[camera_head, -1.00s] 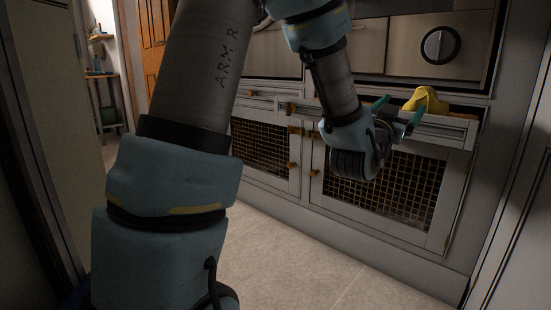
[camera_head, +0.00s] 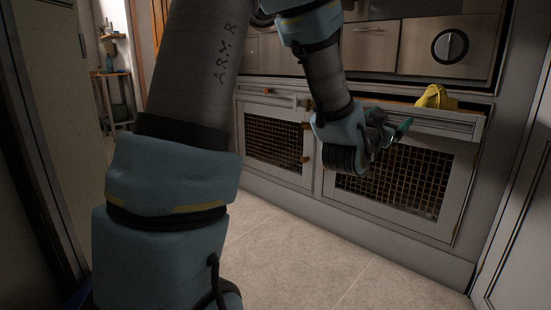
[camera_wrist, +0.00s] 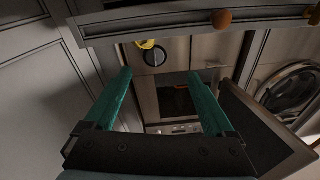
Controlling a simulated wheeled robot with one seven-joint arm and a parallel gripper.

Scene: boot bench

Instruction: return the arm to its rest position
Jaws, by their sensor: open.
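My arm crosses the head view from bottom left to the top and bends down toward the cabinet. My gripper (camera_head: 397,131) is in front of the open drawer (camera_head: 430,121), to the left of the yellow item. In the wrist view its two teal fingers (camera_wrist: 160,73) are wide apart with nothing between them. The far finger is mostly hidden in the head view.
A yellow, cloth-like item (camera_head: 436,97) sticks up from the drawer. Mesh-fronted cabinet doors (camera_head: 395,181) stand below it, and a steel panel with a round knob (camera_head: 450,46) above. A door (camera_wrist: 268,130) shows at right in the wrist view. The tiled floor (camera_head: 300,245) in front is clear.

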